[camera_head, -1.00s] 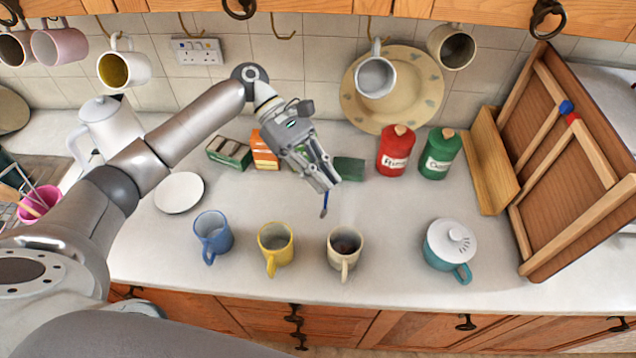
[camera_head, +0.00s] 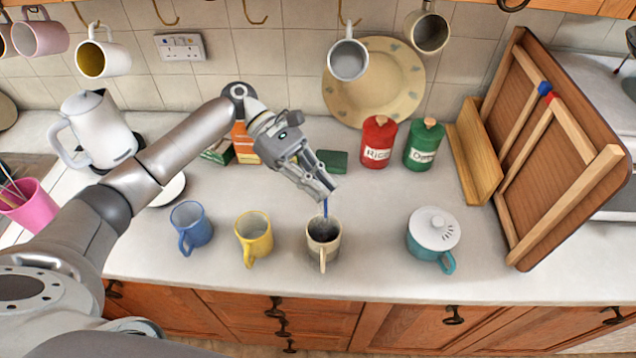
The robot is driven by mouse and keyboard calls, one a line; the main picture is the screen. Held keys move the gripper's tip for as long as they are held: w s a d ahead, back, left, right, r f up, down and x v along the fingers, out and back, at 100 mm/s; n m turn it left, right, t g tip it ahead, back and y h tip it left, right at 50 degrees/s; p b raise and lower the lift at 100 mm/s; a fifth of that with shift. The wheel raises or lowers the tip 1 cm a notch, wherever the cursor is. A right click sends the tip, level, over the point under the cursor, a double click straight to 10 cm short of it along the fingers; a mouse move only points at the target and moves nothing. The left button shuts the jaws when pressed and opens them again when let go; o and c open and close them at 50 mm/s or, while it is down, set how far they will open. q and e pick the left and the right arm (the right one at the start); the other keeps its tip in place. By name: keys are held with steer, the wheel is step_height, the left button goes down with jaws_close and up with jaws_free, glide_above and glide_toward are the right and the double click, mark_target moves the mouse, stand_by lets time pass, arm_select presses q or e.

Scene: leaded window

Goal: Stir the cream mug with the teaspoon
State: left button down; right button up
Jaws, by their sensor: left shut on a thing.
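The cream mug (camera_head: 322,256) stands upright on the worktop, its handle toward the front edge, with dark contents inside. My left gripper (camera_head: 325,193) is above the mug, shut on the blue handle of the teaspoon (camera_head: 325,208). The teaspoon points down, and its lower end is at the mug's opening. The bowl of the spoon is hard to make out against the dark inside, so I cannot tell how deep it is. My right gripper is not in view.
A yellow mug (camera_head: 254,238) and a blue mug (camera_head: 191,228) stand to the left. A teal lidded pot (camera_head: 432,238) stands to the right. Red (camera_head: 377,143) and green (camera_head: 423,145) canisters stand behind. Worktop is clear between the cream mug and the pot.

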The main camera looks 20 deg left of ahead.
arm_select(q)
step_height(320, 180, down, 8)
steer(key=b, duration=0.2)
steer(key=shift+f, duration=0.15)
steer(key=shift+a, duration=0.1)
stand_by(0.4)
steer(key=shift+w, duration=0.1)
